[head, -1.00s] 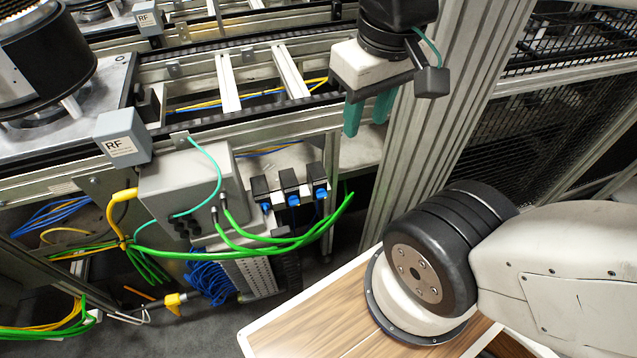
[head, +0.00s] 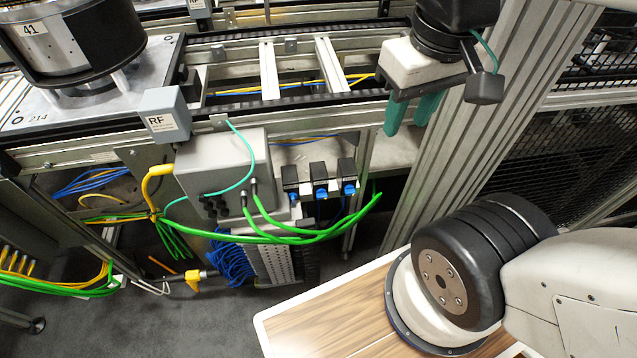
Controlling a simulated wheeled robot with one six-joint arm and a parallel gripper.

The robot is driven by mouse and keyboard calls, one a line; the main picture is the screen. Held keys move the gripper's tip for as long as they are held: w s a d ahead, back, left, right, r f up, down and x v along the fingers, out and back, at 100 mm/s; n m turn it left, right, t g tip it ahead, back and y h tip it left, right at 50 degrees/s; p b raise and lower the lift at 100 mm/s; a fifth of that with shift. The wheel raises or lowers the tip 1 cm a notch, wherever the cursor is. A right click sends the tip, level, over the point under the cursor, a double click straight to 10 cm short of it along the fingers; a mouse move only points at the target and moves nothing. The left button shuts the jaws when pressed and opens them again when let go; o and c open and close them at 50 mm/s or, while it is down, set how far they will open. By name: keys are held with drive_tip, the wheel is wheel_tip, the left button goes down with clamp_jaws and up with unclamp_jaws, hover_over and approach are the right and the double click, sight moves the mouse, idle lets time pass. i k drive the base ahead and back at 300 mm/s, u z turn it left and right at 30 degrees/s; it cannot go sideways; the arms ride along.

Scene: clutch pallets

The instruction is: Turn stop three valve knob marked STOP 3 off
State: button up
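Three small black valve blocks with blue knobs hang in a row under the conveyor frame, right of a grey box: left knob (head: 293,195), middle knob (head: 321,194), right knob (head: 349,188). Their markings are too small to read, so I cannot tell which is STOP 3 or how each is turned. My gripper (head: 412,114) has two teal fingers pointing down, with a gap between them and nothing held. It is above and to the right of the knobs in the picture, apart from them, in front of the frame and near the upright post.
The grey box (head: 222,170) has green cables (head: 300,236) looping below the knobs. A silver upright post (head: 480,130) stands right of my gripper. A grey RF box (head: 165,115) is at left. A wood-topped surface (head: 330,325) lies in front.

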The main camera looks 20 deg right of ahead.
sight(349, 189)
drive_tip(key=z, duration=1.2)
drive_tip(key=k, duration=0.75)
drive_tip(key=u, duration=1.75)
